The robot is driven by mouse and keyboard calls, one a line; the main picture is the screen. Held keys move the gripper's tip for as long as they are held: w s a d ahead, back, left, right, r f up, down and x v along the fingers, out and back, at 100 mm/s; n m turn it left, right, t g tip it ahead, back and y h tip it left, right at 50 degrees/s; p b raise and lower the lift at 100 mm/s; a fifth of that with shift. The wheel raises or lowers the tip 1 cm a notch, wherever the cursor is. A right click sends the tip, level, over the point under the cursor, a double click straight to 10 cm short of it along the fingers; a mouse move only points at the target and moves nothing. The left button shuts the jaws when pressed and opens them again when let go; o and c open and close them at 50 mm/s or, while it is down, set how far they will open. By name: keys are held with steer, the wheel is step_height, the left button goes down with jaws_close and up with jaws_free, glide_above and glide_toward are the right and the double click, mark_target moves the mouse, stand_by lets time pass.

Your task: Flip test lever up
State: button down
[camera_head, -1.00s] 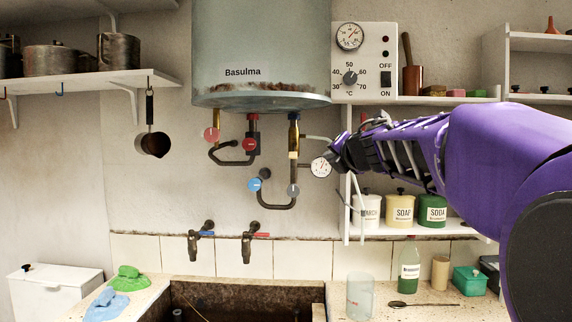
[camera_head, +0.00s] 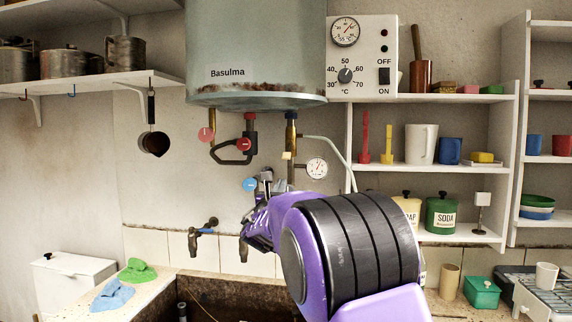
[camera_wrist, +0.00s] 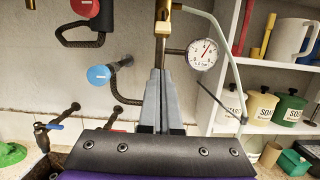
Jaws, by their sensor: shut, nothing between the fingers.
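My gripper (camera_head: 266,182) is raised below the boiler, in front of the lower pipework. In the wrist view its two grey fingers (camera_wrist: 158,75) are together and empty, their tips overlapping the brass pipe (camera_wrist: 161,28); I cannot tell whether they touch it. In the head view my arm hides this area.
The boiler (camera_head: 256,55) hangs above. A blue knob (camera_wrist: 98,75) and red knob (camera_wrist: 84,7) are left of the fingers. A pale tube (camera_wrist: 223,55) curves down on the right. A shelf (camera_head: 440,169) with mugs and tins stands right; taps (camera_head: 195,243) are below.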

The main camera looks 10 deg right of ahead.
steer(key=shift+w+d+f+t+h, duration=0.1)
steer(key=shift+w+f+t+h, duration=0.25)
steer(key=shift+f, duration=0.25)
steer(key=w+d+r+p, duration=0.2)
steer(key=w+r+p, duration=0.1)
steer(key=w+r, duration=0.3)
steer(key=shift+w, duration=0.45)
stand_by(0.5)
